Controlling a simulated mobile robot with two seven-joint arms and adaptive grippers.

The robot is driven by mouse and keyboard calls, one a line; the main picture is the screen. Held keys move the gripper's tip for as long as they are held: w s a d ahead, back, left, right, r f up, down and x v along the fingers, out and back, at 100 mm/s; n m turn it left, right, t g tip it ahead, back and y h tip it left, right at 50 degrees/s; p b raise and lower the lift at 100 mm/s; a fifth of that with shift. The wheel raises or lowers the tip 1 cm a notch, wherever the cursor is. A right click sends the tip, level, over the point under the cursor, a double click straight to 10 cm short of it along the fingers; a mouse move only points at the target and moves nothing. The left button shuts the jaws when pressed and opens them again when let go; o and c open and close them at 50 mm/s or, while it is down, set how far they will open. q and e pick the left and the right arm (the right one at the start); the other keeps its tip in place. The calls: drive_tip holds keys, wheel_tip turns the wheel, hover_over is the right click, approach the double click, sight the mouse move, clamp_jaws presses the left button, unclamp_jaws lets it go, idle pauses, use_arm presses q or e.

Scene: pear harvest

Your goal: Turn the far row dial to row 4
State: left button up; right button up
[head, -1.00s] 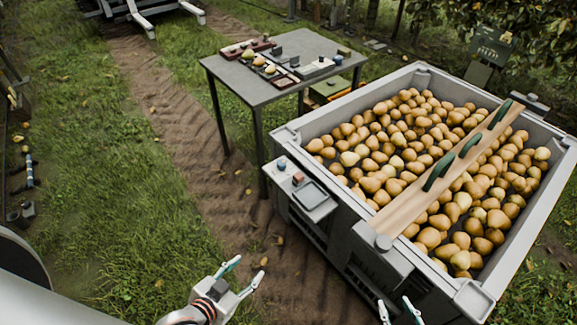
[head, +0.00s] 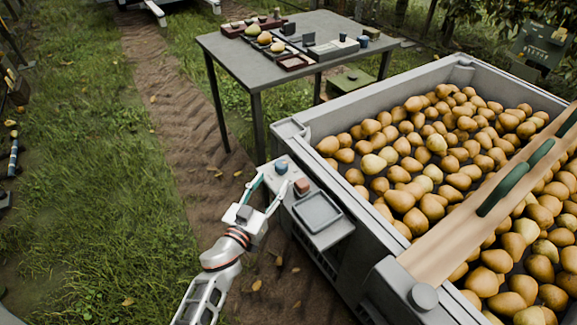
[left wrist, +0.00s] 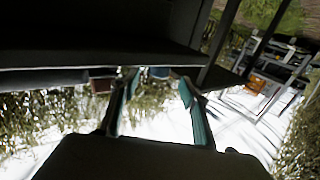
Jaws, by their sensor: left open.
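A small blue knob (head: 282,167) stands on the far end of the grey shelf (head: 305,237) on the side of the pear bin; it may be the far row dial. No row marks can be read on it. My left gripper (head: 270,184) is open and empty, with its teal fingers pointing at the shelf just short of the knob. In the left wrist view, a blue patch (left wrist: 160,72) shows beyond and between the open fingers (left wrist: 155,88), under a dark overhang. A round grey knob (head: 423,297) sits on the bin's near corner. My right gripper is out of view.
A grey table (head: 225,45) stands behind. Grass and a dirt track lie to the left.

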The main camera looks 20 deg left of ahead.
sight(278, 171)
use_arm(q)
drive_tip(key=w, duration=0.2)
drive_tip(key=w+b, duration=0.1)
drive_tip(key=w, duration=0.3)
drive_tip(key=shift+w+d, duration=0.2)
drive_tip(key=shift+d, duration=0.05)
drive_tip(key=shift+w, duration=0.35)
drive_tip(key=shift+w+r+b, duration=0.1)
drive_tip(key=shift+w+b, duration=0.2)
drive_tip(key=shift+w, duration=0.05)
drive_tip(key=shift+r, duration=0.1)
drive_tip(key=c, duration=1.1)
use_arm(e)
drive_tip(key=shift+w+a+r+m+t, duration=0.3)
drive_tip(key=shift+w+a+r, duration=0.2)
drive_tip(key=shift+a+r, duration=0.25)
